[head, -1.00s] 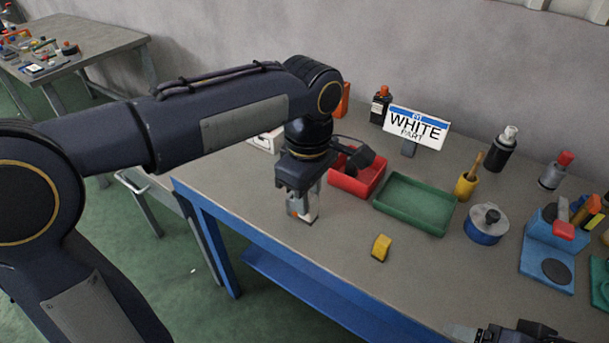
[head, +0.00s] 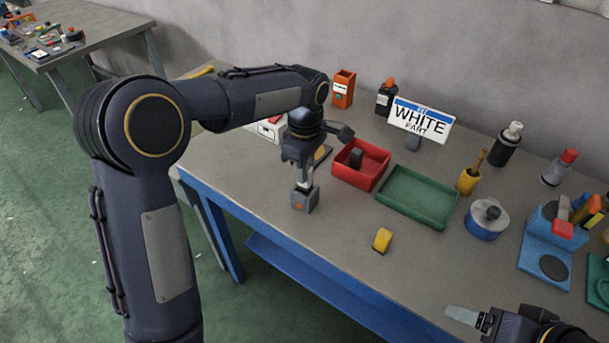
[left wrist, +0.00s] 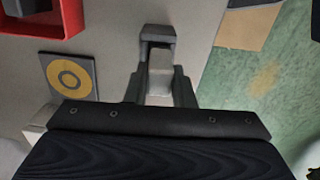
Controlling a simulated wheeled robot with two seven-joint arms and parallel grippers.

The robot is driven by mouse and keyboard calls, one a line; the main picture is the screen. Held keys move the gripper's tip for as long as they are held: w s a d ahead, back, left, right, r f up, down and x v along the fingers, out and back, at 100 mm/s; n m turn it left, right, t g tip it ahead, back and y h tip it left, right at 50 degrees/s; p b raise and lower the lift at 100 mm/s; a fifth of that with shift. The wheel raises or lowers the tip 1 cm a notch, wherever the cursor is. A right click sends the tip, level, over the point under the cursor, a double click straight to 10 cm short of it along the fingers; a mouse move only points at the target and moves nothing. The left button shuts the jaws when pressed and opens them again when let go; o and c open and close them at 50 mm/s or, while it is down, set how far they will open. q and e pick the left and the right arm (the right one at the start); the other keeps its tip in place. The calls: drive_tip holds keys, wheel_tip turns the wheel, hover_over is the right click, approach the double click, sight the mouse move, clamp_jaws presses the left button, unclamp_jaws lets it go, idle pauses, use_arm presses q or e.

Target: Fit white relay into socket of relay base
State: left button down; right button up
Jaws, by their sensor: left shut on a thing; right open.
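My left gripper (head: 304,187) points down over the left part of the bench, shut on the white relay (left wrist: 158,82). The relay shows pale between the fingers in the left wrist view. I cannot tell how deep the relay sits in the socket. My right gripper (head: 472,318) is open and empty at the lower right, by the bench's front edge.
A red tray (head: 344,179) with a dark item and a green tray (head: 408,214) stand right of the left gripper. A yellow block (head: 382,240) lies in front. A dark pad with a yellow ring (left wrist: 70,77) is close by. The front left bench surface is clear.

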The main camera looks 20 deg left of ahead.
use_arm(q)
drive_tip(key=shift+w+a+f, duration=0.1)
drive_tip(key=shift+f, duration=0.8)
drive_tip(key=shift+w+a+f, duration=0.1)
drive_tip(key=shift+f, duration=0.8)
drive_tip(key=shift+f, duration=0.1)
drive_tip(key=c, duration=1.2)
unclamp_jaws()
drive_tip(key=shift+c, duration=0.2)
